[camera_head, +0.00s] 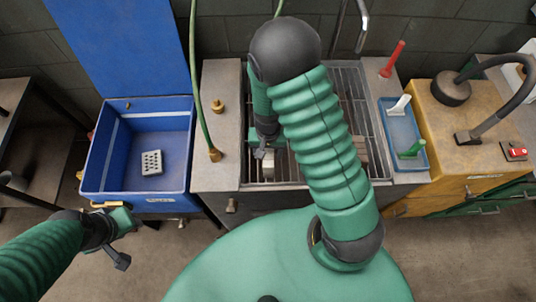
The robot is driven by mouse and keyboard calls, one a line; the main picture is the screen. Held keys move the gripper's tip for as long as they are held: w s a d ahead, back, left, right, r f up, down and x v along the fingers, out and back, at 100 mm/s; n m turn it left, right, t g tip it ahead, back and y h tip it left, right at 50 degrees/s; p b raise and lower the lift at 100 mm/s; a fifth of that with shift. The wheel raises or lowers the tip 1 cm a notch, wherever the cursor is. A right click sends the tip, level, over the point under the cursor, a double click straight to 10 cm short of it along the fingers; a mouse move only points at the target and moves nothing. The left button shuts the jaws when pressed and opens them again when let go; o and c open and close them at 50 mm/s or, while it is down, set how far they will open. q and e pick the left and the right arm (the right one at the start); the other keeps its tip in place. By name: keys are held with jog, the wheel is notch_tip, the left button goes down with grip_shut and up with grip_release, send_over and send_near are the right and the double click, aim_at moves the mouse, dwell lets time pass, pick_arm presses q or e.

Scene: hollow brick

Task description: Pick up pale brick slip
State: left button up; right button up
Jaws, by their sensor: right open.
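A pale block (280,160), which looks like the pale brick slip, lies on the metal grate just right of and below my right gripper. My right gripper (262,152) points down over the left part of the grate and is open. It is close to the pale block; I cannot tell whether they touch. My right arm crosses in front of the grate and hides much of it. My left gripper (124,238) is at the lower left, in front of the blue bin; its jaw state is unclear.
The open blue bin (120,188) holds a grey perforated brick (151,162). Another brownish block (359,148) lies on the grate (348,85), right of my arm. A blue tray (405,155) with brushes stands right, beside a yellow cabinet (440,125). A green hose (197,90) hangs left of the grate.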

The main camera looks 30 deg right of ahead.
jog(key=shift+s+d+f, duration=0.1)
jog(key=shift+d+f, duration=0.05)
jog(key=shift+f, duration=0.6)
grip_shut()
